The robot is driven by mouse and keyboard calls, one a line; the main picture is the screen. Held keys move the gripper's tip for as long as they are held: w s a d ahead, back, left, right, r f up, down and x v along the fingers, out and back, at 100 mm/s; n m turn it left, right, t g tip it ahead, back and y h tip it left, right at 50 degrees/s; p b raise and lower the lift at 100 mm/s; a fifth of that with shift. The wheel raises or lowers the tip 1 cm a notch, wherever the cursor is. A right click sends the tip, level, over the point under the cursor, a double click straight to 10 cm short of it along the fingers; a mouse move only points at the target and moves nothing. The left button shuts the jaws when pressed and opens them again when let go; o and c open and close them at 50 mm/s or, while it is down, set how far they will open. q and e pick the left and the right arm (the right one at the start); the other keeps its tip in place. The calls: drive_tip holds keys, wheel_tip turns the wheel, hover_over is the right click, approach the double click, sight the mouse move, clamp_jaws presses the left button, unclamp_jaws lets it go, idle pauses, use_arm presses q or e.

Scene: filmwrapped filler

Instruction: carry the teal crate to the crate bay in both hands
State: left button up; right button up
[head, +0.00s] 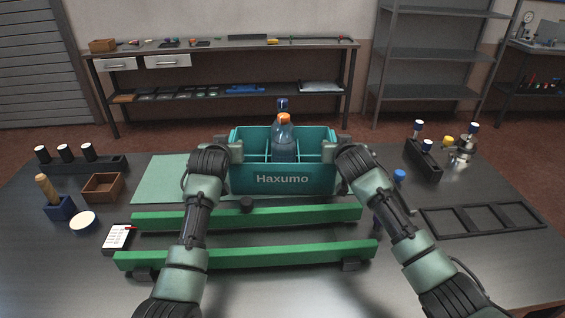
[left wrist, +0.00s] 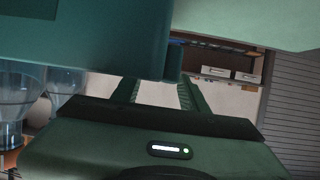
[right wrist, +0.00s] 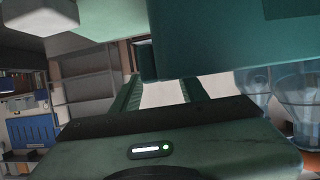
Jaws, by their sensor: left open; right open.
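The teal crate (head: 282,182), labelled Haxumo, stands upright on the table behind the green rails. It has compartments and holds a clear bottle with an orange cap (head: 283,138) and another with a blue cap. My left gripper (head: 236,150) is at the crate's left end and my right gripper (head: 341,149) at its right end. Both are open. In the left wrist view the crate wall (left wrist: 90,40) fills the upper left, in front of the parted fingers (left wrist: 157,92). The right wrist view shows the crate (right wrist: 220,45) beside the parted fingers (right wrist: 160,92). Contact cannot be told.
Two green rails (head: 250,254) lie across the table in front of the crate. A pale green mat (head: 165,180) lies at its left. A black divided frame (head: 483,220) is at right. A wooden box (head: 103,187), notepad (head: 118,237) and bottle rack (head: 423,160) stand around.

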use_arm(q)
drive_tip(key=shift+x, duration=1.1)
use_arm(e)
drive_tip(key=shift+x, duration=1.1)
use_arm(q)
clamp_jaws()
use_arm(e)
clamp_jaws()
use_arm(q)
drive_tip(key=shift+w+r, duration=0.2)
drive_tip(key=shift+r, duration=0.15)
use_arm(e)
drive_tip(key=shift+w+r, duration=0.2)
drive_tip(key=shift+r, duration=0.1)
